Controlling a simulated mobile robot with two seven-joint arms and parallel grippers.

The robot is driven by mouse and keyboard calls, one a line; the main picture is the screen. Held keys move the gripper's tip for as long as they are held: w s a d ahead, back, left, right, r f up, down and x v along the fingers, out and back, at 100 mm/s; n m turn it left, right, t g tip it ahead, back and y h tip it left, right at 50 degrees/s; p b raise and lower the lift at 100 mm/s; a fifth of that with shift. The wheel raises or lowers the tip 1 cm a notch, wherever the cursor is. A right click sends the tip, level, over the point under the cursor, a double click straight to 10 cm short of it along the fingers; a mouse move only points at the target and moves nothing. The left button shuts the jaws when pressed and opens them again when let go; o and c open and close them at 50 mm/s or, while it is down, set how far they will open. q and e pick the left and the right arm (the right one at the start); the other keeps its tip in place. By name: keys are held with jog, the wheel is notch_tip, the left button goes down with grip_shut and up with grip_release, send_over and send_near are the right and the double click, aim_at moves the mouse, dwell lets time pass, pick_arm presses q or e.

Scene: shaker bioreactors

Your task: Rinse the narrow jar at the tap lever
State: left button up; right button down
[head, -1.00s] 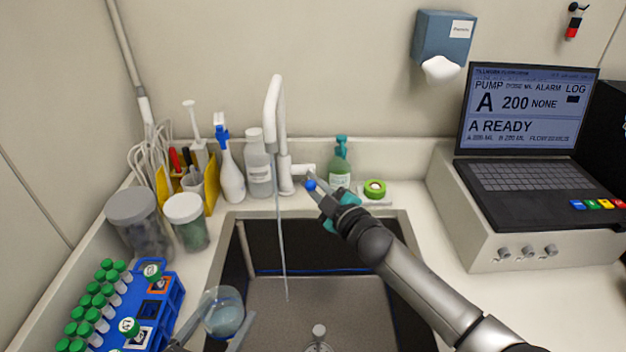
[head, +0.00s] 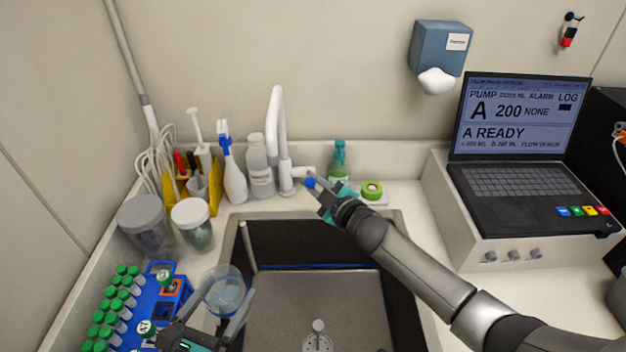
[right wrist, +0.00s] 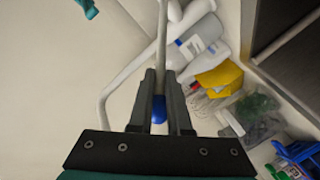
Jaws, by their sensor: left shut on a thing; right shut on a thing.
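The narrow jar (head: 226,293) is clear with bluish-grey contents. It is at the left edge of the sink in the head view, off to the left of the spout. My left gripper (head: 225,306) is shut on it. The white tap (head: 275,125) stands behind the sink, and no water stream shows under it. Its lever (head: 302,171) points right and ends in a blue tip (head: 309,182). My right gripper (head: 318,188) is shut on the lever; the right wrist view shows the blue tip (right wrist: 159,108) between its fingers.
The dark sink (head: 290,300) is open below the tap. A blue rack (head: 165,300) of green-capped tubes and two lidded jars stand left. Bottles (head: 262,170) line the back. A laptop (head: 525,150) on a grey box stands right.

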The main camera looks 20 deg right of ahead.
jog(key=c, duration=0.9)
grip_release()
jog(key=shift+w+a+r, duration=0.1)
jog(key=shift+a+r, duration=0.35)
jog(key=shift+r, duration=0.05)
jog(key=shift+o, duration=0.2)
jog(key=shift+d+f, duration=0.15)
jog(key=shift+d, duration=0.1)
jog(key=v, duration=1.2)
jog(key=shift+p, duration=0.35)
jog(key=shift+f, duration=0.1)
